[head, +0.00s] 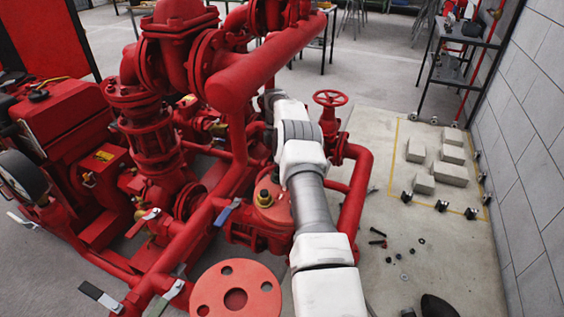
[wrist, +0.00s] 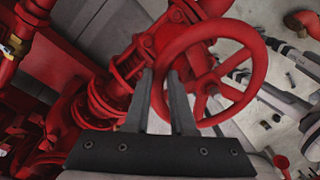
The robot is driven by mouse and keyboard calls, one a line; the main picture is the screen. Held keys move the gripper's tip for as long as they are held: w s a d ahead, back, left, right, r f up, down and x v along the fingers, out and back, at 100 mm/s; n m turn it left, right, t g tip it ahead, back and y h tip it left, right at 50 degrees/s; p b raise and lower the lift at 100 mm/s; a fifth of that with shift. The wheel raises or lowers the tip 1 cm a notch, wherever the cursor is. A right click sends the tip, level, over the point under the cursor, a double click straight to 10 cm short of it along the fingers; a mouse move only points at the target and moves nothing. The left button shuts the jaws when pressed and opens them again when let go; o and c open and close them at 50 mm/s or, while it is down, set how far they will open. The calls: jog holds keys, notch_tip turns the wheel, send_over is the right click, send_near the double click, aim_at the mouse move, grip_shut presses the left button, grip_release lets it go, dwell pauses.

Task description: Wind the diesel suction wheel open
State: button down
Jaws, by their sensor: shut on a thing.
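A red spoked handwheel (wrist: 203,88) fills the middle of the wrist view, on a red flanged valve body (wrist: 130,65). My gripper (wrist: 161,80) is shut on the left side of its rim, with one dark finger on each side. The wheel's lower left part is hidden by the fingers. My gripper is hidden behind the arm in the head view.
Thick red pipes (head: 270,60) cross above and left of my arm. A red flange (head: 237,290) is close in front. A bent red pipe (head: 355,190) stands to the right. Pale blocks (head: 430,160) and small loose parts lie on the right floor by the block wall.

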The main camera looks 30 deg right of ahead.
aim_at(267, 169)
jog(key=n, duration=0.1)
jog(key=a+n, duration=0.1)
jog(key=shift+w+a+r+n, duration=0.1)
jog(key=shift+w+a+n, duration=0.2)
jog(key=shift+n, duration=0.1)
jog(key=shift+a+n+h+p, duration=0.45)
jog(key=shift+a+n, duration=0.8)
jog(key=shift+n, duration=0.45)
jog(key=c, duration=0.8)
grip_release()
jog(key=shift+o, duration=0.2)
